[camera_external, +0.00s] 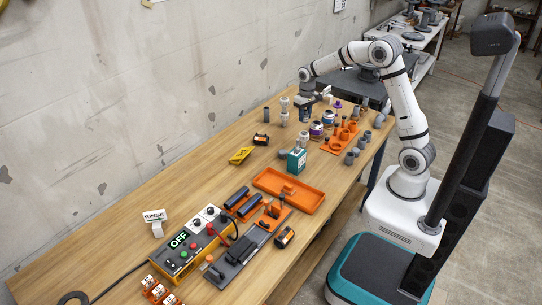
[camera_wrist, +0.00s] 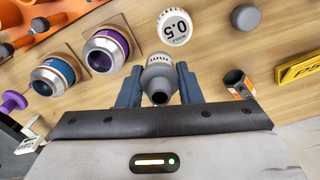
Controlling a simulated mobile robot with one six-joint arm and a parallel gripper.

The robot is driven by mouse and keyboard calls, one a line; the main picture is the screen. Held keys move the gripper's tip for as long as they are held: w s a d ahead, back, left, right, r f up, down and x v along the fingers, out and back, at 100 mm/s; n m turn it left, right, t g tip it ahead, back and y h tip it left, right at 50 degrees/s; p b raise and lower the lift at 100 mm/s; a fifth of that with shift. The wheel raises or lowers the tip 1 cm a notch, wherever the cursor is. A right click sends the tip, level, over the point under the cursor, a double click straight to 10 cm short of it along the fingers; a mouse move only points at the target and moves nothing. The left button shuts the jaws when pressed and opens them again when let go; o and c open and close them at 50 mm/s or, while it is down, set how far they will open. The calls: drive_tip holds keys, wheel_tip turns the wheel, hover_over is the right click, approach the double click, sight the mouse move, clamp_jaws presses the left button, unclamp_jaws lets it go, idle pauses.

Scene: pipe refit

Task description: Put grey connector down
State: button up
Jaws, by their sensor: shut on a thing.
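The grey connector (camera_wrist: 158,76) is a short grey tubular fitting with dark print on its side and an open dark end facing the wrist camera. My gripper (camera_wrist: 158,88) is shut on it, one dark blue finger on each side. In the external view, my gripper (camera_external: 305,112) points down over the far part of the wooden bench. The connector is too small and too covered to make out there. I cannot tell whether it touches the bench top.
A black-and-orange part (camera_wrist: 238,84) and a yellow block (camera_wrist: 299,68) lie right. Bare bench (camera_external: 215,160) shows left of the parts.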

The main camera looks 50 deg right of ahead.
drive_tip(key=shift+a, duration=0.1)
idle(0.5)
drive_tip(key=w+a+f+n+b, duration=0.1)
drive_tip(key=w+a+n+b, duration=0.15)
drive_tip(key=a, duration=0.75)
drive_tip(key=n, duration=0.5)
hover_over(270, 163)
drive_tip(key=shift+m, duration=0.25)
wheel_tip(270, 163, down, 7)
drive_tip(key=shift+w+r, duration=0.1)
drive_tip(key=shift+w, duration=0.05)
drive_tip(key=shift+f, duration=2.1)
drive_tip(key=shift+f, duration=0.25)
drive_tip(key=o, duration=1)
drive_tip(key=shift+r, duration=0.1)
